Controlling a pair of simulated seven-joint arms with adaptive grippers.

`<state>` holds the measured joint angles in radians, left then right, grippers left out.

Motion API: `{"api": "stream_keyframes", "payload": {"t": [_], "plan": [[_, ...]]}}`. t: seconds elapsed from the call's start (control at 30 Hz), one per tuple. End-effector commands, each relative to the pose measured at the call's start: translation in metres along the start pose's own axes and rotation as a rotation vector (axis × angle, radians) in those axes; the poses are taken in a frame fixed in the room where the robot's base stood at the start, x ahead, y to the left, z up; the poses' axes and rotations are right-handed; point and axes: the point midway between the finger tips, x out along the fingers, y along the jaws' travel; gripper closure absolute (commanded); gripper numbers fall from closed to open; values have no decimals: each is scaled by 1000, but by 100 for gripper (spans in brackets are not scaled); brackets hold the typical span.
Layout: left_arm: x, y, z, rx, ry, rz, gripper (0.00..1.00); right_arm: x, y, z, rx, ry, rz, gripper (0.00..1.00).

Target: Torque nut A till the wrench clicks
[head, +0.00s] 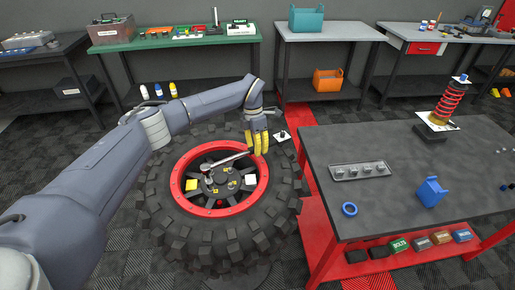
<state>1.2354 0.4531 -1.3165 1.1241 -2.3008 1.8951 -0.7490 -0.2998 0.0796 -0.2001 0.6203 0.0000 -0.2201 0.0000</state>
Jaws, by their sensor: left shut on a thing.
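A large black tyre (215,235) with a red rim (178,182) lies flat on the floor in the middle of the head view. Its dark hub (213,187) carries small yellow tags. A metal wrench (226,160) lies across the rim from the hub toward the upper right. My left gripper (259,146), with yellow fingers, is shut on the wrench's handle end at the rim's upper right. The wrench's head is over the hub, but which nut it sits on is too small to tell. My right gripper is not in view.
A dark workbench (330,148) with red legs stands close on the right, holding a metal tray (358,171), a blue ring (349,209), a blue container (431,192) and a red spring (450,102). Other benches line the back. Checkered floor is clear left of the tyre.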

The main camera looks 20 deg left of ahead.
Motion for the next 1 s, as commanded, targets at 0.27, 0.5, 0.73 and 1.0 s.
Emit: {"api": "stream_keyframes", "payload": {"t": [0.27,0.5,0.73,1.0], "plan": [[2,1,0,0,-1,0,100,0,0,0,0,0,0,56],[5,1,0,0,-1,0,100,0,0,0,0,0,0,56],[8,2,0,0,-1,0,100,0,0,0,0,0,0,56],[11,2,0,0,-1,0,100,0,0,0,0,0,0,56]]}}
